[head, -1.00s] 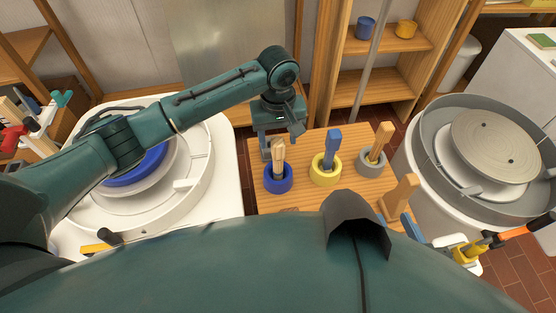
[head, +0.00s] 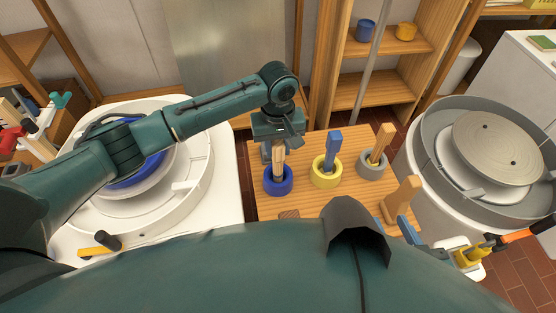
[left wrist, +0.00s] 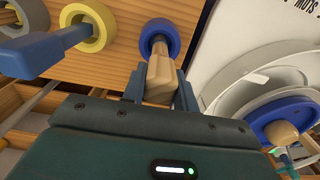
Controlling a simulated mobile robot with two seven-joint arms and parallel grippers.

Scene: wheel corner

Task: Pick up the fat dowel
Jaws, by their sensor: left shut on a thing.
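The fat dowel, a chunky pale wooden piece (head: 278,167), stands in a blue ring holder (head: 279,187) on the wooden table. In the left wrist view the fat dowel (left wrist: 159,75) is between the fingers, its lower end inside the blue ring (left wrist: 160,31). My left gripper (head: 274,154) is shut on its upper part. The gripper hides some of the dowel in the head view. Whether its foot is clear of the ring's bottom cannot be told.
A blue piece (head: 333,148) stands in a yellow ring (head: 326,180), and a wooden piece (head: 381,143) in a grey ring (head: 371,168). A wooden block (head: 402,197) is at the table's right. Round wheels stand left (head: 200,190) and right (head: 440,185).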

